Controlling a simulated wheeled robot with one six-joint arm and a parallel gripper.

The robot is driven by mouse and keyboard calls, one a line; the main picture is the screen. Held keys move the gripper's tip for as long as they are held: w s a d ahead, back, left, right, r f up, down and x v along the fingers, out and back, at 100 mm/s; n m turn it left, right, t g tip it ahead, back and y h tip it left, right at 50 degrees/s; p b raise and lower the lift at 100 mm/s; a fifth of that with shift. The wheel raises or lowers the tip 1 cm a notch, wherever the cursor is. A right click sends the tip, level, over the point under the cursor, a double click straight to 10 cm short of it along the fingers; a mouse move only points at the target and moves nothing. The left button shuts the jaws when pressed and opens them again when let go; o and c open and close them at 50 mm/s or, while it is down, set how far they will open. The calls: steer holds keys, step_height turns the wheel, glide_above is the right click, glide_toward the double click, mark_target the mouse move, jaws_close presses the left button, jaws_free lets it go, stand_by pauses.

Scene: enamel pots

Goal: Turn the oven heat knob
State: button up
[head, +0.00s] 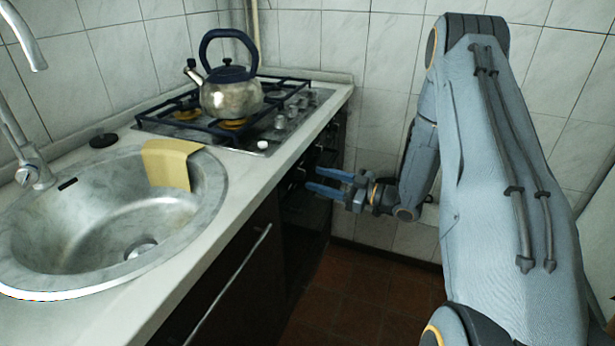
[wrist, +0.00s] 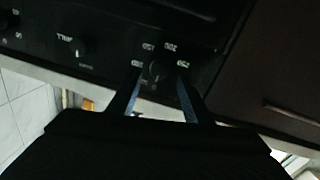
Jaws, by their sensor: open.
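The oven's dark front panel (wrist: 110,30) fills the upper part of the wrist view. A round black knob (wrist: 157,71) with white numbers around it sits between my two fingers. My gripper (wrist: 157,88) is open, with one finger on each side of this knob; I cannot tell whether they touch it. In the head view my gripper (head: 310,181) reaches left to the dark oven front (head: 304,208) below the stove top. The knob itself is too dark to make out there.
Another knob (wrist: 79,47) with a label beside it is to the left on the panel. A metal kettle (head: 231,96) stands on the gas stove (head: 265,140). A sink (head: 95,225) with a yellow cloth (head: 170,164) over its rim is at left. The floor (head: 350,290) below my gripper looks clear.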

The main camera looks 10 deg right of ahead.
mark_target(304, 175)
steer(key=shift+x, duration=2.3)
steer(key=c, duration=1)
